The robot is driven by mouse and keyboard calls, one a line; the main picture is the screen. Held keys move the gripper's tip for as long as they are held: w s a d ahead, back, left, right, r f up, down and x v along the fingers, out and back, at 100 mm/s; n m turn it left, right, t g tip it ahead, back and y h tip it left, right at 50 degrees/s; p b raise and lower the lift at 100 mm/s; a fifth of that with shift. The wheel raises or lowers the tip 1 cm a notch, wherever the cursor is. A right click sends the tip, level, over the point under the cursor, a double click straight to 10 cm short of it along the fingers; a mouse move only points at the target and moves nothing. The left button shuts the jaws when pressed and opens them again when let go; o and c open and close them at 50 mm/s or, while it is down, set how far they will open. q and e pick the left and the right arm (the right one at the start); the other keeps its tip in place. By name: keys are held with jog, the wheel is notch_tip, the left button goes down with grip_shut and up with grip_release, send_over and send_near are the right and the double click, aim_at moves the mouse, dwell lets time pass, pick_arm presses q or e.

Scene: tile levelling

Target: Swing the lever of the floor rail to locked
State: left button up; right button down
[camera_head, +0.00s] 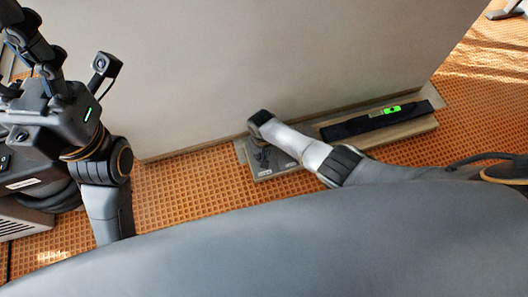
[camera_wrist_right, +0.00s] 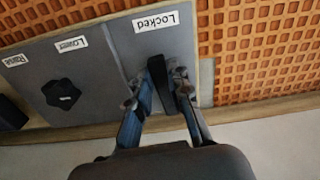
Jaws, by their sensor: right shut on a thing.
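The lever (camera_wrist_right: 157,72) is a dark handle on the grey plate in the right wrist view. In the head view my right arm covers the lever, and part of the grey plate (camera_head: 264,172) shows on the floor rail. My left gripper (camera_head: 28,30) is at the upper left of the head view, far from the rail; its fingers are partly cut off.
A black knob (camera_wrist_right: 62,94) sits on the plate near the "Lower" (camera_wrist_right: 71,44) and "Raise" (camera_wrist_right: 16,60) labels. A black bar with a green display (camera_head: 378,118) lies along the rail. A large grey panel (camera_head: 270,60) stands behind it. Orange grid flooring (camera_head: 190,190) is clear in front.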

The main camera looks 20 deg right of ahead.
jog(key=shift+a, duration=0.15)
dwell(0.3)
jog(key=c, duration=1.2)
grip_release()
jog(key=shift+r, duration=0.15)
notch_tip(320, 180, up, 12)
jog(key=shift+f, duration=0.1)
